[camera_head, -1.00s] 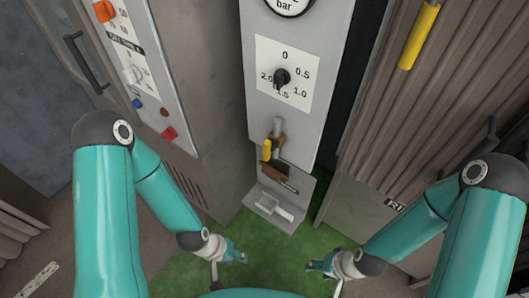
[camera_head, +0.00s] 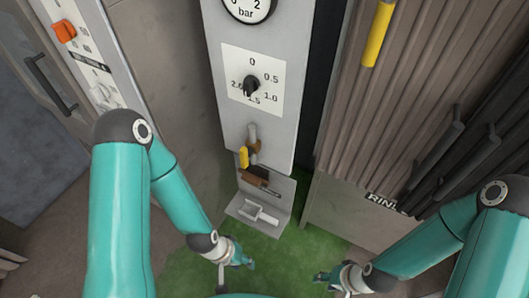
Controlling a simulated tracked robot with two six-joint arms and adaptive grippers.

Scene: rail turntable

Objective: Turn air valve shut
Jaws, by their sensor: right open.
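The valve with a yellow lever (camera_head: 244,157) and a brass-coloured body (camera_head: 254,147) is on the lower part of a grey panel (camera_head: 283,60). The lever stands roughly upright in the picture, beside the pipe (camera_head: 253,131). My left gripper (camera_head: 250,266) is low in the picture, below the panel and apart from the valve; its fingers are too small to read as open or shut. My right gripper (camera_head: 318,277) is open and empty, low and to the right of the panel's foot. Neither gripper touches the valve.
Above the valve are a black selector knob (camera_head: 251,84) and a bar gauge (camera_head: 248,6). Below it are a brown fitting (camera_head: 256,176) and a small grey tray (camera_head: 259,212). A cabinet (camera_head: 90,55) stands left, and a ribbed cabinet (camera_head: 385,110) right.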

